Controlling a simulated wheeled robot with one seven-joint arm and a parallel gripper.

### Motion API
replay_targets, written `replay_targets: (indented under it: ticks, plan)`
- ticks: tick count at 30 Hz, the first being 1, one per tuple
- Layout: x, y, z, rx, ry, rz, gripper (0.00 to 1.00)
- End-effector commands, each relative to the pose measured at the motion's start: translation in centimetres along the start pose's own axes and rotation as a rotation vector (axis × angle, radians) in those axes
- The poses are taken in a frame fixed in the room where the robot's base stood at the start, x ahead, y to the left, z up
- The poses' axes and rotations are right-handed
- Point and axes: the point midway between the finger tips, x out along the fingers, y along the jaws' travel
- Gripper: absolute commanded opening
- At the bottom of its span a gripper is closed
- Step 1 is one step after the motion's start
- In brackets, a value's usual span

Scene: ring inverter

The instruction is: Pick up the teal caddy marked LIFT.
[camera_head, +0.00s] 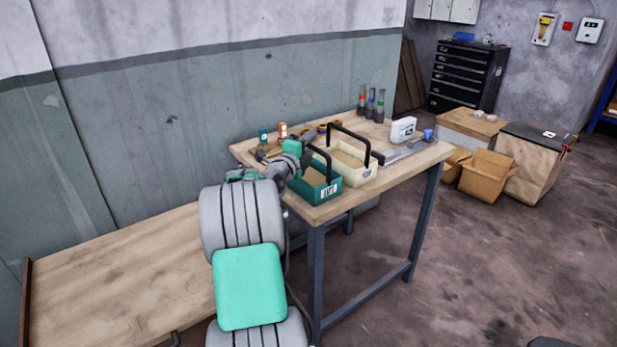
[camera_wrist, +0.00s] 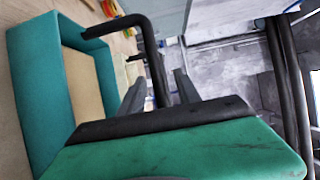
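The teal caddy (camera_head: 307,187) with its white LIFT label stands at the front edge of the workbench. Its black arched handle (camera_head: 326,160) rises over it. My gripper (camera_head: 305,157) is beside the handle at the caddy's left, its tips partly unclear in the head view. In the wrist view, the caddy (camera_wrist: 25,75) fills the left side, and its black handle (camera_wrist: 120,25) bends down between the two dark fingers. My gripper (camera_wrist: 158,78) looks open, with gaps beside the handle bar. Contact with the handle cannot be told.
A cream caddy (camera_head: 362,178) with a similar black handle stands close behind and right of the teal one. Several dark bottles (camera_head: 370,104), a white box (camera_head: 403,130) and small items share the workbench (camera_head: 400,174). A lower wooden table (camera_head: 110,275) is at left.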

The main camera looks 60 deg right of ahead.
Motion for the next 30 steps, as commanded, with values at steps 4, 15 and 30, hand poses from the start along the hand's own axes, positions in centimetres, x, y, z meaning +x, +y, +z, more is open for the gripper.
replay_targets:
  ticks: [4,15,30]
  plan:
    - [2.1,0.0,0.0,-0.001,0.000,0.001,0.40]
    - [2.2,0.1,0.0,-0.002,-0.002,0.002,0.28]
    - [2.2,0.1,0.1,-0.002,-0.002,0.003,0.00]
